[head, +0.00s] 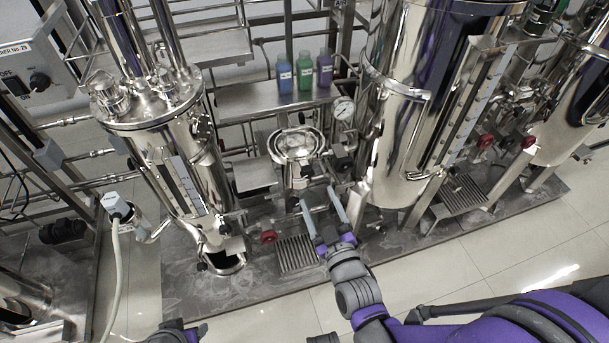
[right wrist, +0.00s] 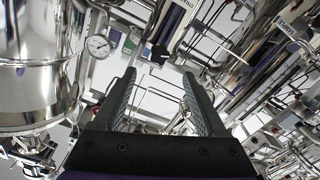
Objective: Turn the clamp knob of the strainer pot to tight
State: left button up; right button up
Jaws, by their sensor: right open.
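The strainer pot (head: 298,148) is a small shiny steel pot with a round lid, low in the middle of the head view. A small dark knob shape (head: 306,170) shows at its front, too small to tell its setting. My right gripper (head: 318,196) is open and empty, just in front of and below the pot, its fingers pointing toward it. In the right wrist view its two dark fingers (right wrist: 158,95) stand apart with nothing between them. A black knob (right wrist: 160,53) lies beyond their tips; I cannot tell for sure that it is the clamp knob.
A large steel tank (head: 415,110) stands right of the pot, a slimmer vessel (head: 185,150) left. A pressure gauge (head: 344,108) and a shelf (head: 262,100) with several bottles are behind. Red valve handles (head: 268,237) and pipes crowd low. The tiled floor (head: 440,265) in front is clear.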

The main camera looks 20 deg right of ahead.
aim_at(308, 174)
jog(key=w, duration=1)
jog(key=shift+a+b, duration=0.15)
jog(key=shift+b, duration=0.25)
grip_shut()
